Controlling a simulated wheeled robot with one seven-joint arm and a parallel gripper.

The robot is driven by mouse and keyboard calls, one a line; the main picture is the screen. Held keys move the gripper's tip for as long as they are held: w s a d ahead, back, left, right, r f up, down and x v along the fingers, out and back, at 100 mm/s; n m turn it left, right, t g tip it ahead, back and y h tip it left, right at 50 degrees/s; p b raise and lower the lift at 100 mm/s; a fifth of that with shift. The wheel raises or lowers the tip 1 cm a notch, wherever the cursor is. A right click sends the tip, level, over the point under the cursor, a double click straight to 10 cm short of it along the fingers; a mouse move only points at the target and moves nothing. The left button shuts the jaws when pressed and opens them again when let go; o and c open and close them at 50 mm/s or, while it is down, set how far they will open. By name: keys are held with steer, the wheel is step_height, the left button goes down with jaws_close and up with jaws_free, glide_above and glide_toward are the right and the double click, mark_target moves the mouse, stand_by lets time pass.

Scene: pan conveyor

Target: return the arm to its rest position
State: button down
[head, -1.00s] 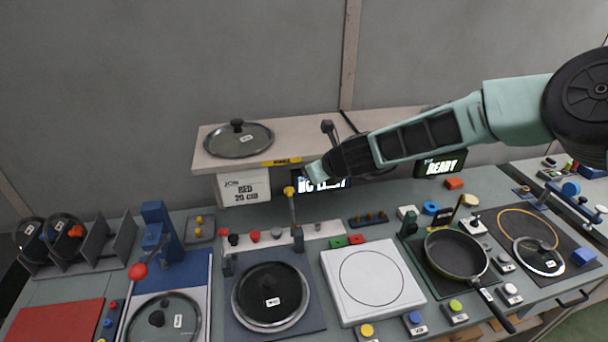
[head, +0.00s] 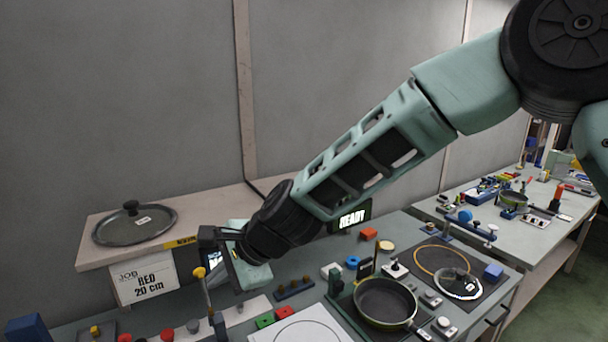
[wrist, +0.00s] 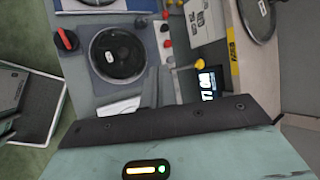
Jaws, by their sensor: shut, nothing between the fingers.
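My arm reaches down and left from the upper right of the head view. My gripper (head: 248,272) is at its end, over the back of the bench and close to the front of the raised shelf. It is shut and holds nothing. Its fingertips are hard to make out in the head view. In the wrist view the hand's dark edge fills the lower part, above the bench, with a lidded pan (wrist: 118,53) beyond it.
The shelf (head: 92,254) carries a glass lid (head: 134,224). A yellow-tipped lever (head: 199,273) stands close to my gripper. A frying pan (head: 385,303) and a READY display (head: 351,217) are to the right.

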steer(key=s+d+f+n+h+b, duration=0.2)
steer(key=s+d+n, duration=0.4)
steer(key=d, duration=0.4)
steer(key=s+d+f+n+g+h+b, duration=0.1)
steer(key=s+d+f+n+h+b, duration=0.2)
steer(key=s+d+n, duration=0.3)
steer(key=s+d+f+n+g+h+b, duration=0.1)
steer(key=s+d+f+n+h+b, duration=0.1)
steer(key=s+d, duration=0.8)
steer(key=d+f+n+b, duration=0.1)
steer(key=d+n+b, duration=0.1)
steer(key=d+n, duration=0.1)
steer(key=shift+s+d+n+h, duration=0.4)
steer(key=shift+d, duration=0.05)
